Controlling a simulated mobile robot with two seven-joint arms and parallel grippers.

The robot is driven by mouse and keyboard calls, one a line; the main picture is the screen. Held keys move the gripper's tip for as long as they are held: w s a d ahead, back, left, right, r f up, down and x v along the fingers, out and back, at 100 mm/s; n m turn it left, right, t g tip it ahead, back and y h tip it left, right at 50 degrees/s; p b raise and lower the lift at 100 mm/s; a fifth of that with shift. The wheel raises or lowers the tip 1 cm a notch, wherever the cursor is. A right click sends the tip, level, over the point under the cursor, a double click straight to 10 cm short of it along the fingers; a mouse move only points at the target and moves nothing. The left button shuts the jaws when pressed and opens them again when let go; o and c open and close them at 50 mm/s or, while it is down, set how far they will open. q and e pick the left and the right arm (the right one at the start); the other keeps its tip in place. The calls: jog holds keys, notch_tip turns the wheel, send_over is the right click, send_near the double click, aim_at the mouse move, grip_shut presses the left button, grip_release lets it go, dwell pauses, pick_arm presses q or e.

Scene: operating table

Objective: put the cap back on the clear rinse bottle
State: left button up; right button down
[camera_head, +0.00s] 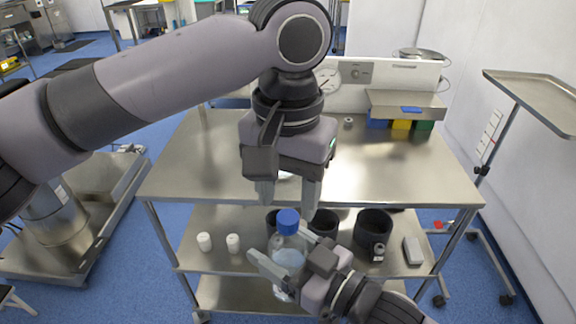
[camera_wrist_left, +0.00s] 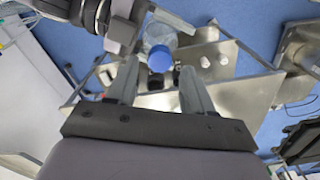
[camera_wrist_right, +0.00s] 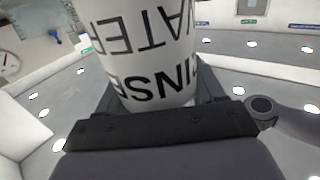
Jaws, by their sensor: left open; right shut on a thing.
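The clear rinse bottle (camera_head: 289,258) is upright in my right gripper (camera_head: 280,246), which is shut around its body. Its white label with black lettering (camera_wrist_right: 150,55) fills the middle of the right wrist view. The blue cap (camera_head: 288,221) sits on top of the bottle; I cannot tell how tightly it is seated. My left gripper (camera_head: 289,203) is open and points down just above the cap. In the left wrist view, the cap (camera_wrist_left: 160,58) shows between the open fingertips, with no clear contact.
The steel table top (camera_head: 390,170) behind is largely bare. On the shelf below stand two white jars (camera_head: 233,243), black cups (camera_head: 373,228), a small vial (camera_head: 378,252) and a grey block (camera_head: 413,251). A tray stand (camera_head: 535,97) is at the right.

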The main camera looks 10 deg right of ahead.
pick_arm(q)
jog(key=shift+f, duration=1.45)
grip_shut()
jog(key=m, duration=1.1)
jog(key=shift+o, duration=0.7)
grip_release()
notch_tip(320, 180, up, 12)
